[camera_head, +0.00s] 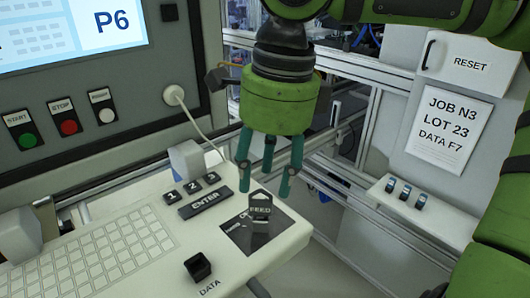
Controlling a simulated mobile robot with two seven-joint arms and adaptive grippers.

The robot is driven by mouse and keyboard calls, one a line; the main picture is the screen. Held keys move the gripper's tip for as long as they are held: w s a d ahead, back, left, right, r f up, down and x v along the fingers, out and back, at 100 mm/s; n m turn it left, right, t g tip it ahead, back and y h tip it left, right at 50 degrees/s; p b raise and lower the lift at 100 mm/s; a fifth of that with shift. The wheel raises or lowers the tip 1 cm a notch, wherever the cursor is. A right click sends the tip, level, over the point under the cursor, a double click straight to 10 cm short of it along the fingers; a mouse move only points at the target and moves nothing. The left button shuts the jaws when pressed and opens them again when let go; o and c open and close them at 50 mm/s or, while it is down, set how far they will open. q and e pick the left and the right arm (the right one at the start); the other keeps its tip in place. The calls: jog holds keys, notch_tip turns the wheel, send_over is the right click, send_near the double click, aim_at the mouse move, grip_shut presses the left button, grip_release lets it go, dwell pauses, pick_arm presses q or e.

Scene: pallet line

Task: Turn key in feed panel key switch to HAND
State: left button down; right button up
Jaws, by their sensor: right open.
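The feed panel key switch is a small dark plate (236,236) on the white console, with small, partly hidden white lettering. A key with a dark tag reading FEED (260,203) stands upright in it. My right gripper (266,180) is green with teal fingers and points down just above and behind the key. Its fingers are spread open and empty, with the tips close to the top of the key; I cannot tell whether any touches it. The key's exact turn position is too small to tell. My left gripper is not in view.
Keys 1, 2, 3 and an ENTER bar (206,203) lie left of the switch, beside a keyboard (90,262). A black square socket (198,267) marked DATA is in front. A cable (200,127) hangs behind. A shelf (400,208) with small blue-topped pieces is at right.

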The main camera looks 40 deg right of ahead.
aim_at(261, 202)
jog(key=shift+w+a+f+p, duration=0.15)
jog(key=shift+f+p, duration=0.15)
jog(key=shift+f, duration=1.1)
jog(key=shift+w+a+f+p, duration=0.15)
jog(key=shift+f+p, duration=0.1)
jog(key=shift+f, duration=1.1)
grip_shut()
jog(key=n, duration=0.3)
jog(key=shift+d+r+n+p, duration=0.1)
jog(key=shift+n+p, duration=0.2)
jog(key=shift+p, duration=0.05)
jog(key=n+g+p, duration=0.1)
jog(key=n, duration=0.4)
jog(key=shift+d, duration=0.1)
jog(key=shift+n, duration=0.7)
